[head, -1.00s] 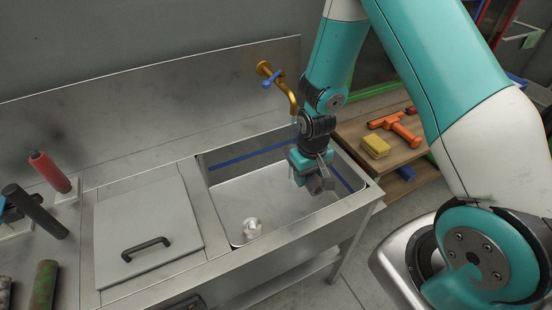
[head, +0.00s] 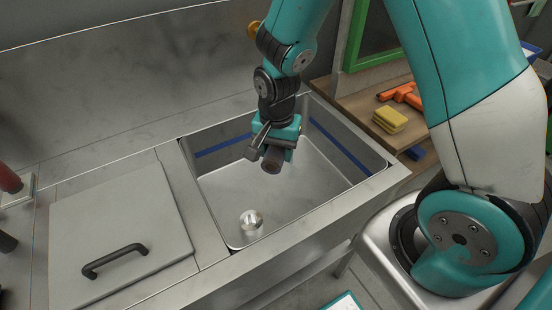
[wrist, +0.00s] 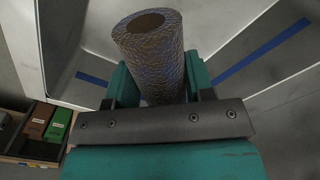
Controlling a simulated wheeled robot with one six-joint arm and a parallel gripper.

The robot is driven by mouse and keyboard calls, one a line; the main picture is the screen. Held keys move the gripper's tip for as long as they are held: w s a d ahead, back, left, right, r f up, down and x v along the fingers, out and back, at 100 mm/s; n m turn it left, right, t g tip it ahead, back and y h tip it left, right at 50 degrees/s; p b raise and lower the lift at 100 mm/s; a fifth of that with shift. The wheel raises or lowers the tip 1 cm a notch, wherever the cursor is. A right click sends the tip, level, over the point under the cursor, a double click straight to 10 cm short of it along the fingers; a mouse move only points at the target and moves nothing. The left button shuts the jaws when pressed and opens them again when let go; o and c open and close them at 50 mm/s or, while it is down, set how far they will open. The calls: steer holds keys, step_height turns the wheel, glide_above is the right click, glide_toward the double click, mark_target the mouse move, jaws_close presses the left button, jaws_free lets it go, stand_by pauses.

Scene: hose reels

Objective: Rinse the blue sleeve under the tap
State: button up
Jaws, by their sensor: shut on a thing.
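My gripper (head: 273,150) hangs over the steel sink basin (head: 335,200), above its back middle part. It is shut on a short hollow sleeve (head: 271,166), which looks dark in the head view. In the wrist view the sleeve (wrist: 160,62) sits between the teal fingers, its open end facing up in the picture. Its surface is mottled brown over a fine blue pattern. Only a brass end of the tap (head: 254,30) shows; my arm hides the rest. I see no water running. The drain (head: 251,220) is bare.
A grey lid with a black handle (head: 115,258) lies left of the basin. A wooden shelf at the right holds a yellow sponge (head: 390,119) and an orange tool (head: 404,95). The basin rim surrounds the gripper. A red roller (head: 9,180) stands at the far left.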

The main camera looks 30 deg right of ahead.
steer(key=w+d+f+b, duration=0.2)
steer(key=w+d+f, duration=0.2)
steer(key=w+d, duration=0.5)
steer(key=shift+w+d+b, duration=0.3)
steer(key=shift+w+b, duration=0.05)
steer(key=shift+w, duration=0.1)
steer(key=shift+a, duration=0.15)
stand_by(0.6)
steer(key=shift+a, duration=0.3)
steer(key=shift+d, duration=0.1)
steer(key=shift+d, duration=0.3)
steer(key=shift+a+p, duration=0.15)
steer(key=shift+p, duration=0.2)
steer(key=shift+a, duration=0.25)
steer(key=shift+d, duration=0.15)
stand_by(0.4)
